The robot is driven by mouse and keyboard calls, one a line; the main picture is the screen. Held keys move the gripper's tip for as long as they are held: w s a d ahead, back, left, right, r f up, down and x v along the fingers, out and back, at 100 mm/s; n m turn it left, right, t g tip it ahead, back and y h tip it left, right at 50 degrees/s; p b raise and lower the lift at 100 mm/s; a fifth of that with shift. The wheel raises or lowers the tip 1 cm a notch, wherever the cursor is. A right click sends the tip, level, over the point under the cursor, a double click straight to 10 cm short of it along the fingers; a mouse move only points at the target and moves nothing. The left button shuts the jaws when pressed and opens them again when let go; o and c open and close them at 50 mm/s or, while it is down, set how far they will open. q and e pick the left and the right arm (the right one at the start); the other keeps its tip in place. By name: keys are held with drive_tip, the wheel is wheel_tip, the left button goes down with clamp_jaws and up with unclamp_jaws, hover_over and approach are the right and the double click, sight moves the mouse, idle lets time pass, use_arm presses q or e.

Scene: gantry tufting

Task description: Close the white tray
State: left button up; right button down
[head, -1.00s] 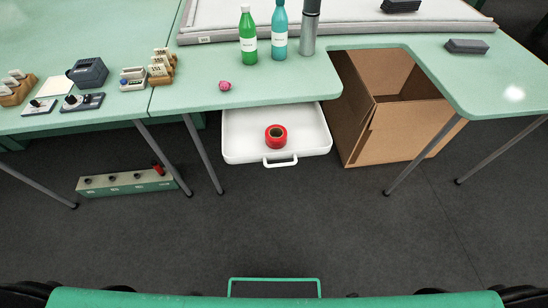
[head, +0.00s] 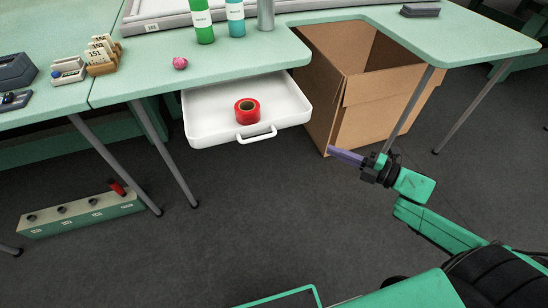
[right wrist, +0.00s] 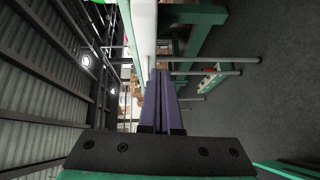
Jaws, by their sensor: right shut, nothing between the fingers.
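The white tray (head: 205,120) is pulled out from under the green table, with its white handle (head: 257,135) at the front. A red roll of tape (head: 247,111) lies in it. My right gripper (head: 331,151) is to the right of the tray, apart from the handle, in front of the cardboard box. Its purple fingers are shut and empty; they also show in the right wrist view (right wrist: 160,75). A white surface at the top of that view may be the tray; I cannot tell. My left gripper is not in view.
A cardboard box (head: 362,112) stands right of the tray. Table legs (head: 165,155) stand on the left. A green control box (head: 80,214) lies on the floor. A pink object (head: 180,63) and bottles (head: 201,22) are on the table (head: 240,63). The floor before the tray is clear.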

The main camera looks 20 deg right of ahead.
drive_tip(key=w+a+b, duration=0.1)
drive_tip(key=w+a, duration=0.2)
drive_tip(key=w+a+r+n+g+y, duration=0.1)
drive_tip(key=w+a, duration=0.1)
drive_tip(key=a, duration=0.2)
drive_tip(key=w+a+r+n+y+b, duration=0.1)
drive_tip(key=w+a, duration=0.2)
drive_tip(key=a, duration=0.1)
drive_tip(key=shift+w+r+b, duration=0.1)
drive_tip(key=shift+w+b, duration=0.2)
drive_tip(key=shift+b, duration=0.05)
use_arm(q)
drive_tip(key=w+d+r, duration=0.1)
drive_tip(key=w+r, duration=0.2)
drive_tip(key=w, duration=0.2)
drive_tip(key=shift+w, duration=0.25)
use_arm(e)
drive_tip(key=shift+w, duration=0.5)
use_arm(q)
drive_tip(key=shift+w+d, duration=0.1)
